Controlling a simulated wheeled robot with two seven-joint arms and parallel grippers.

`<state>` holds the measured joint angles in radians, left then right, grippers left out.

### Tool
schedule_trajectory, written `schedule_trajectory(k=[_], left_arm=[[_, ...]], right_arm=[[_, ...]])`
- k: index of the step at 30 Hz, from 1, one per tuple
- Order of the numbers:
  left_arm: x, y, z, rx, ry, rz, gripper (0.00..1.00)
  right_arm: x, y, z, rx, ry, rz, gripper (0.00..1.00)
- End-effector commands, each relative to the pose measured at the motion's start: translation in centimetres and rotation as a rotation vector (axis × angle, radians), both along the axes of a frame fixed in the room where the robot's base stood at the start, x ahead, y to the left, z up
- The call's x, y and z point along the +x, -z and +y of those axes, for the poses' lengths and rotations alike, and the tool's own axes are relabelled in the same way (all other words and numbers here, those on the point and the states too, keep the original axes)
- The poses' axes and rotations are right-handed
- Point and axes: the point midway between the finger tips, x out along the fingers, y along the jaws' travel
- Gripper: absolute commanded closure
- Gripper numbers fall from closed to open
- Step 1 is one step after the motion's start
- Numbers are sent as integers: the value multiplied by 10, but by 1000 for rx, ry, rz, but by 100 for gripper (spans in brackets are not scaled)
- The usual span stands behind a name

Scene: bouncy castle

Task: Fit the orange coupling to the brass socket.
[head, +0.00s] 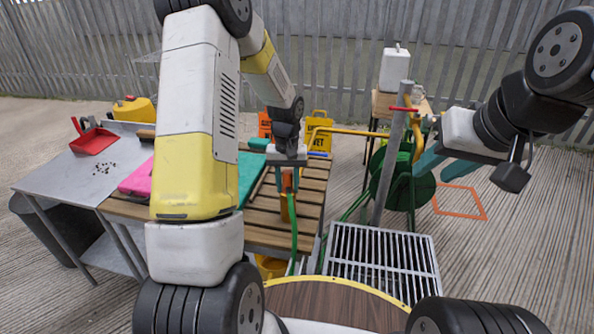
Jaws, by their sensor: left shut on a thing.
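My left gripper (287,178) is shut on the orange coupling (290,206), above the slatted wooden bench. A green hose (293,235) hangs down from the coupling. A brass-coloured curved fitting (412,120) shows near the top of the grey standpipe (392,155), beside a red lever. I cannot make out the brass socket's opening from here. The coupling is well to the left of this fitting, apart from it. My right gripper (431,172) has its teal fingers apart, with nothing seen between them, to the right of the standpipe.
A green hose reel (404,185) stands behind the standpipe. A metal grate (382,258) lies at its foot. A metal table (75,172) with a red dustpan (92,140) is on the left.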

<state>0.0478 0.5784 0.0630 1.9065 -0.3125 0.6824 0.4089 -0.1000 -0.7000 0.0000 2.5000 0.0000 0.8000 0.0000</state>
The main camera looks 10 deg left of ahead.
Motion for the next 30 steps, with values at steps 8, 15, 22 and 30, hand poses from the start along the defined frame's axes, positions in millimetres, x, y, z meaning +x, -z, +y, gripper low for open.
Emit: schedule_trajectory(k=[8, 15, 22, 30], left_arm=[[0, 1, 0, 0, 0, 0, 100], [0, 1, 0, 0, 0, 0, 40], [0, -1, 0, 0, 0, -1, 40], [1, -40, 0, 1, -1, -5, 40]], right_arm=[[0, 0, 0, 0, 0, 0, 64], [0, 0, 0, 0, 0, 0, 64], [0, 0, 0, 0, 0, 0, 64], [0, 0, 0, 0, 0, 0, 64]])
